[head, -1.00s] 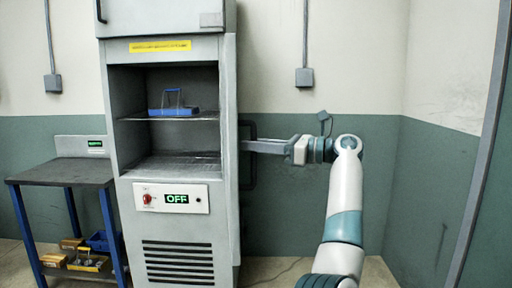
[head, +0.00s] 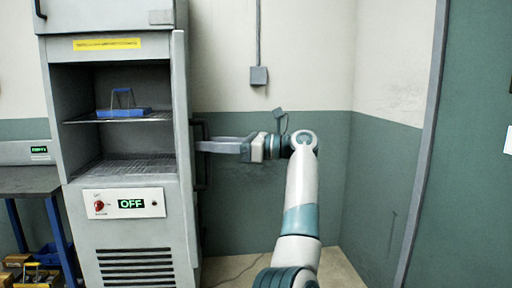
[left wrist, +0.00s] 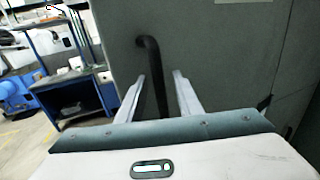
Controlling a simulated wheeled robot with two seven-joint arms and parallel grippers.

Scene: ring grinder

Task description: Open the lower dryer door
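The grey dryer (head: 128,250) stands left of centre in the head view. Its lower door (head: 182,150) is swung out and seen nearly edge-on at the right side of the chamber, so the shelves inside show. The black door handle (head: 203,180) is on the door's outer face; it also shows in the left wrist view (left wrist: 152,62). My left gripper (head: 202,146) reaches it from the right. In the left wrist view, its two fingers (left wrist: 159,76) are apart, one on each side of the handle, with gaps visible. My right gripper is not in view.
A blue tray (head: 122,113) with a wire handle sits on the upper shelf. A control panel (head: 123,203) below reads OFF. A dark table (head: 30,181) stands at left. The wall is close behind my left arm; a grey post (head: 424,150) stands at right.

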